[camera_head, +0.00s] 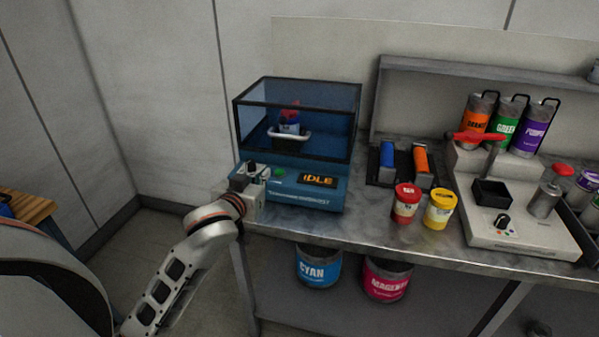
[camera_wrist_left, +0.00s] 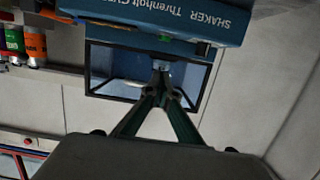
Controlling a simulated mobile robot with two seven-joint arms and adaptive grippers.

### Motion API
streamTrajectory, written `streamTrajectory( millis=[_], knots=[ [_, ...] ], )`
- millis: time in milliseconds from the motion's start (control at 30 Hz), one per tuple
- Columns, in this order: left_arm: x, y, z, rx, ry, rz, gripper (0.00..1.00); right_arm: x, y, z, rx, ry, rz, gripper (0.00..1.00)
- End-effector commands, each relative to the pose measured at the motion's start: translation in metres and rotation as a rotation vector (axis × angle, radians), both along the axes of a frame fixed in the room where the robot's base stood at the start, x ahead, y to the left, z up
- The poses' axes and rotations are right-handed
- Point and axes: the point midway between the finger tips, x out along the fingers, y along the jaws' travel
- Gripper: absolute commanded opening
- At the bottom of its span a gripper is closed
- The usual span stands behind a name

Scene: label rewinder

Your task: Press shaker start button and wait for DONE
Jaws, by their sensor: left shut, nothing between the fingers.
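The blue shaker (camera_head: 300,197) stands at the left end of the metal bench, and its display (camera_head: 317,180) reads IDLE. A green start button (camera_head: 279,173) sits on its front, left of the display. Behind clear panels, a small container with a red top (camera_head: 290,115) sits in a holder. My left gripper (camera_head: 255,170) is at the shaker's front left corner, just left of the button; contact cannot be told. In the left wrist view its fingers (camera_wrist_left: 162,68) are shut and empty, close to the shaker body (camera_wrist_left: 190,14), which appears upside down. My right gripper is out of view.
A red can (camera_head: 406,204) and a yellow can (camera_head: 439,210) stand right of the shaker. Behind them is a dark rack (camera_head: 402,180) with blue and orange items. A pale dispensing machine (camera_head: 522,238) is farther right. Cyan and magenta buckets are on the lower shelf.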

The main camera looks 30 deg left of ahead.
Motion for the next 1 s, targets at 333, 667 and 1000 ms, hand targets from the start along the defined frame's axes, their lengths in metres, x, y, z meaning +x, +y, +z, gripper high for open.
streamTrajectory(
  millis=[333,667,1000],
  knots=[
    [0.001,0.004,0.009,-0.006,-0.013,0.012,0.0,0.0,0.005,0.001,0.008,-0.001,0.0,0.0],
    [0.022,0.009,0.005,-0.003,-0.012,0.01,0.0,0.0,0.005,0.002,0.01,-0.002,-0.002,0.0],
    [0.085,0.024,-0.008,-0.003,-0.011,0.011,0.0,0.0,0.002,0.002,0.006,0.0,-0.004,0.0]
  ],
)
